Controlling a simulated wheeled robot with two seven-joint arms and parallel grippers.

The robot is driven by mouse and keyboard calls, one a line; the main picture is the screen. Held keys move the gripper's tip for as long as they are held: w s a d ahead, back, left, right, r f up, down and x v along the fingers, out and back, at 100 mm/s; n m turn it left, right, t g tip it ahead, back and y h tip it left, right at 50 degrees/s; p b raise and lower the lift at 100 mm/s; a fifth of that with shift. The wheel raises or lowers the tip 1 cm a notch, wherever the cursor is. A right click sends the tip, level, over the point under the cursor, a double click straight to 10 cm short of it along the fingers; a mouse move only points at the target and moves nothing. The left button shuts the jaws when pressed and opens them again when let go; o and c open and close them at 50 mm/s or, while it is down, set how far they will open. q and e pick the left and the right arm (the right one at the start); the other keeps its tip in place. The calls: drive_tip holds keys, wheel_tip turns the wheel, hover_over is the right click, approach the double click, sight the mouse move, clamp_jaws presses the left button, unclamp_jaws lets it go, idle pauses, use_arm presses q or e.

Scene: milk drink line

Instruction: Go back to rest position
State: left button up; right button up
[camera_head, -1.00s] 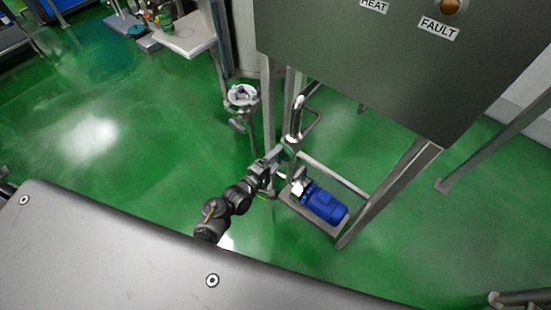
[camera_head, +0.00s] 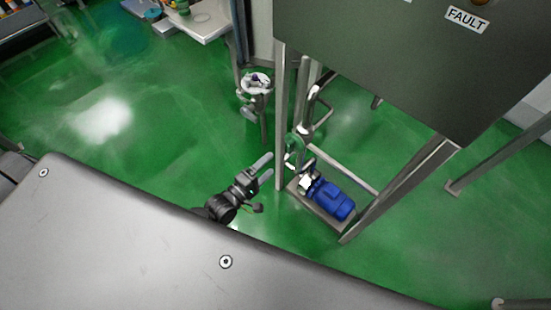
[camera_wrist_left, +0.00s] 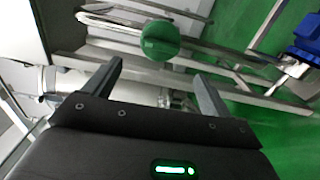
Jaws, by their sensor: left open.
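My left gripper (camera_head: 268,168) is open and empty in the head view, low beside the steel frame and left of its post. A gap of green floor shows between its fingertips and the post. In the left wrist view my left gripper (camera_wrist_left: 158,72) has its two fingers apart with nothing held between them. A round green knob (camera_wrist_left: 160,40) on the pipework lies beyond the fingertips, apart from them. A green handle (camera_head: 293,143) shows by the pipe in the head view. My right gripper is not in view.
A steel cabinet labelled FAULT (camera_head: 390,65) stands on the frame. A blue motor (camera_head: 331,198) sits on a plate at the frame's foot. A steel stand with a round top (camera_head: 256,84) and a white table (camera_head: 203,20) are farther back. The green floor at left is open.

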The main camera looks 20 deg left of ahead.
use_arm(q)
drive_tip(key=shift+s+a, duration=0.2)
drive_tip(key=shift+s, duration=0.35)
drive_tip(key=s+a+f+m+g+y, duration=0.15)
drive_tip(key=s+f+m+g, duration=0.35)
drive_tip(key=f, duration=0.7)
drive_tip(key=s+f+m+g+y, duration=0.25)
drive_tip(key=s+f+m, duration=0.35)
drive_tip(key=f, duration=0.7)
drive_tip(key=s+a+f+m+g+y, duration=0.1)
drive_tip(key=s+f, duration=0.3)
drive_tip(key=s, duration=0.4)
drive_tip(key=s+a+f+m+g+y, duration=0.1)
drive_tip(key=s+a+f+m+g, duration=0.1)
drive_tip(key=s, duration=0.6)
drive_tip(key=s+a+f+m+g, duration=0.2)
drive_tip(key=s+a+f+g, duration=0.2)
drive_tip(key=s, duration=0.5)
wheel_tip(320, 180, down, 2)
drive_tip(key=shift+f+g+y, duration=0.2)
drive_tip(key=shift+g+y, duration=0.2)
drive_tip(key=shift+g, duration=0.15)
